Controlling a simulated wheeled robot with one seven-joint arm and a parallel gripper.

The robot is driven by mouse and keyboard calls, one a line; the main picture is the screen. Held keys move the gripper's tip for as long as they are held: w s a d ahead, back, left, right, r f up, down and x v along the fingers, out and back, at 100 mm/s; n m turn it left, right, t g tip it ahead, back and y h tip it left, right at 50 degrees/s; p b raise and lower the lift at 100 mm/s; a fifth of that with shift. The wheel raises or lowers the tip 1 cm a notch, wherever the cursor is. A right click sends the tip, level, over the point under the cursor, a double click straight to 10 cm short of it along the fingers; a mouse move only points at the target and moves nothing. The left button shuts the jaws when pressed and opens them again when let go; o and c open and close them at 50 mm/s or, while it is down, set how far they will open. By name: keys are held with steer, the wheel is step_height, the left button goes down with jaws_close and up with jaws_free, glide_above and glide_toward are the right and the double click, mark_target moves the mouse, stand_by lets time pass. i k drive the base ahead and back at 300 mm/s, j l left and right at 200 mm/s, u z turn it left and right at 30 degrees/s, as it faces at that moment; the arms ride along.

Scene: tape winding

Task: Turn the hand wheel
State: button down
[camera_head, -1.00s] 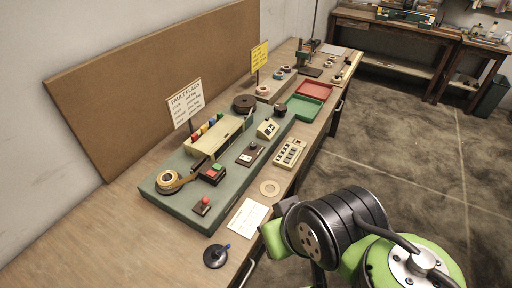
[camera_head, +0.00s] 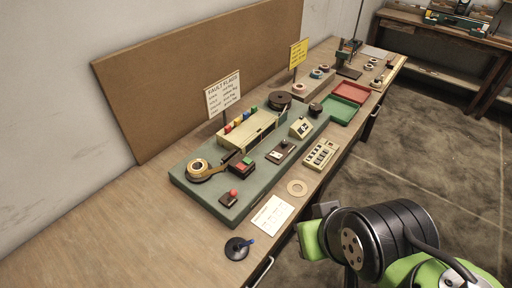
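The hand wheel appears to be the black disc (camera_head: 236,250) with a small blue knob at its right edge, on the wooden bench near its front edge, just in front of the green base board (camera_head: 196,188). Nothing touches it. Links of my arm, black and green, fill the lower right, to the right of the wheel and apart from it. The fingers of my gripper cannot be made out, so their opening is not shown.
The board carries a tape roll (camera_head: 198,168), a red button (camera_head: 233,192) and a cream box (camera_head: 250,137). The bench (camera_head: 130,225) left of the wheel is bare.

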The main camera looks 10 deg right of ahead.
mark_target(315, 108)
steer(key=k+l, duration=0.15)
steer(key=l, duration=0.2)
steer(key=k+l+z, duration=0.1)
steer(key=l, duration=0.25)
steer(key=k+l, duration=0.25)
steer(key=l+z, duration=0.05)
steer(key=l, duration=0.05)
